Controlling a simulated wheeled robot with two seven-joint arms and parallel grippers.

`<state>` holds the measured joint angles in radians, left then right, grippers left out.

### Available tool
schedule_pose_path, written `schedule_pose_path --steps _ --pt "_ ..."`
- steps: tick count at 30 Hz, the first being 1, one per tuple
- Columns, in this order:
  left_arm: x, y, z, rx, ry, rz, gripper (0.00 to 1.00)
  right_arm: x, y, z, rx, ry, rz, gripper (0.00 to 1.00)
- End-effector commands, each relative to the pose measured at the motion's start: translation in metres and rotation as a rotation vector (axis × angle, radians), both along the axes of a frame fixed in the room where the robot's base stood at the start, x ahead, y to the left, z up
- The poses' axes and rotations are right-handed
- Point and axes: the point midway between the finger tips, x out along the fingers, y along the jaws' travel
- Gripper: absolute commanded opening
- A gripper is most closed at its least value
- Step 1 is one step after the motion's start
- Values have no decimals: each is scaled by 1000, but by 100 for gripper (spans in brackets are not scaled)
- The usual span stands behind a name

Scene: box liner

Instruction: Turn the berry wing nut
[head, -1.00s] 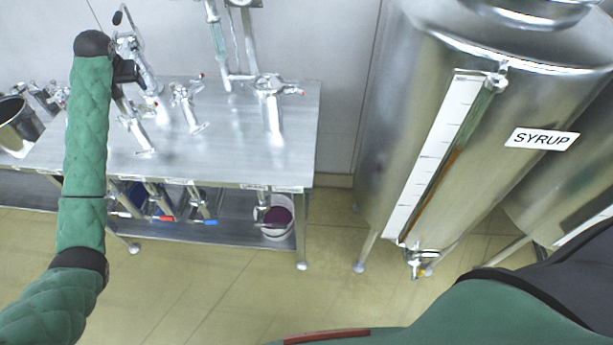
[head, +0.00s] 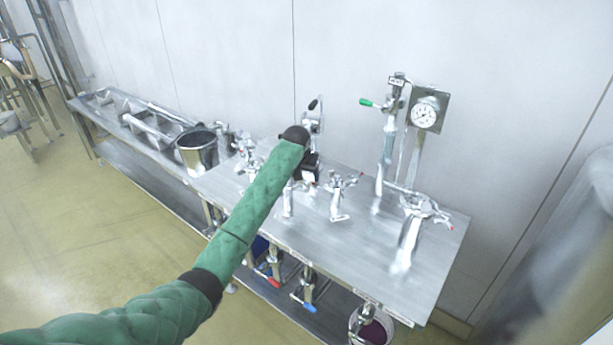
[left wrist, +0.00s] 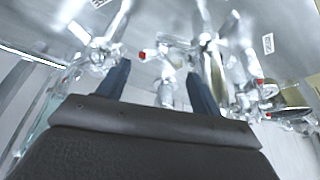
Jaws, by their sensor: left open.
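Several shiny metal fittings with small handles stand on the steel table. One fitting (head: 342,190) is just right of my left gripper (head: 308,175), and another (head: 408,235) is near the table's right end. I cannot tell which carries the berry wing nut; no label is readable. In the head view my forearm hides most of the gripper. In the left wrist view my left gripper (left wrist: 157,72) is open, its two dark fingers apart, with blurred metal fittings (left wrist: 212,65) and red tips around and beyond them. No grip on anything shows. My right gripper is out of view.
The steel table (head: 345,250) runs along the wall. A steel pot (head: 197,150) stands to the left. A gauge (head: 426,113) and green-handled valve (head: 392,105) rise at the back. Below are red and blue valve handles and a bucket (head: 375,330) with purple contents.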

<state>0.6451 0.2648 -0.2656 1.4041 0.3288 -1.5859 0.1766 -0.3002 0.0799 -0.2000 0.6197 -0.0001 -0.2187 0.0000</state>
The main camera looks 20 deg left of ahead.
Motion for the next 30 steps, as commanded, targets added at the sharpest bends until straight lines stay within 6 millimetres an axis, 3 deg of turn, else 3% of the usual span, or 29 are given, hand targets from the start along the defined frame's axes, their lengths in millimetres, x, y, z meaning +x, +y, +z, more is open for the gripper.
schedule_pose_path --steps 9,19,24,30 --pt "12 0 -29 1 0 1 65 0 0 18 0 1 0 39" --pt "13 0 -33 1 -1 0 65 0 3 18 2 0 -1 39" --pt "13 0 -33 1 -1 0 33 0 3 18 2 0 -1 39" --pt "13 0 -33 0 -1 9 33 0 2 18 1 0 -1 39"
